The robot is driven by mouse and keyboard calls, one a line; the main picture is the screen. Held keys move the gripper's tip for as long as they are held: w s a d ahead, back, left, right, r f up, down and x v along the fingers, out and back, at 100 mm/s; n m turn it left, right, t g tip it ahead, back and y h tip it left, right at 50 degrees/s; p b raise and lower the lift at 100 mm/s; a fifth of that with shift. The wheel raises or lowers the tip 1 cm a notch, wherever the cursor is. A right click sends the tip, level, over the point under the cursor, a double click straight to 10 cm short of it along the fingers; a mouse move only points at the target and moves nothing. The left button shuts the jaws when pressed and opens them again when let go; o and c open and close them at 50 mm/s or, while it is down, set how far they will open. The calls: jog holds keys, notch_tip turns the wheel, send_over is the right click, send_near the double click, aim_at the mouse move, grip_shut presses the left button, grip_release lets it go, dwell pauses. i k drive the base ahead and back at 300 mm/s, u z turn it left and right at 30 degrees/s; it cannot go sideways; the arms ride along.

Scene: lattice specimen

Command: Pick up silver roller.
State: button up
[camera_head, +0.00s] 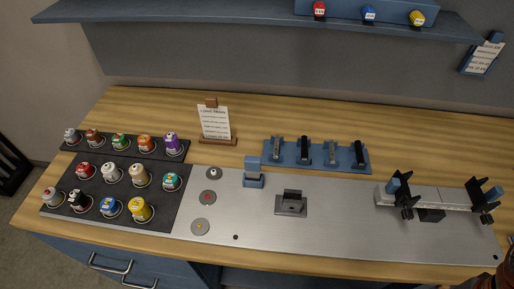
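Several coloured rollers stand upright on dark trays at the left of the bench. A silver-grey roller (72,135) stands at the left end of the back tray (119,152). Another pale grey roller (52,196) with a red mark stands at the left front of the larger front tray (98,186). I cannot tell for sure which of the two is the silver roller. My gripper is not in view; only a dark piece shows at the lower right corner, and I cannot tell what it is.
A metal plate (330,232) covers the front middle and right, with a blue block (253,171), a dark fixture (291,202) and black clamps. A blue rack (316,158) and a card stand (215,124) are behind. A shelf (260,11) hangs above the back.

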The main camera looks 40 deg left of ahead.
aim_at(277, 137)
jog(key=u, duration=1.3)
jog(key=k, duration=0.35)
jog(key=u, duration=0.2)
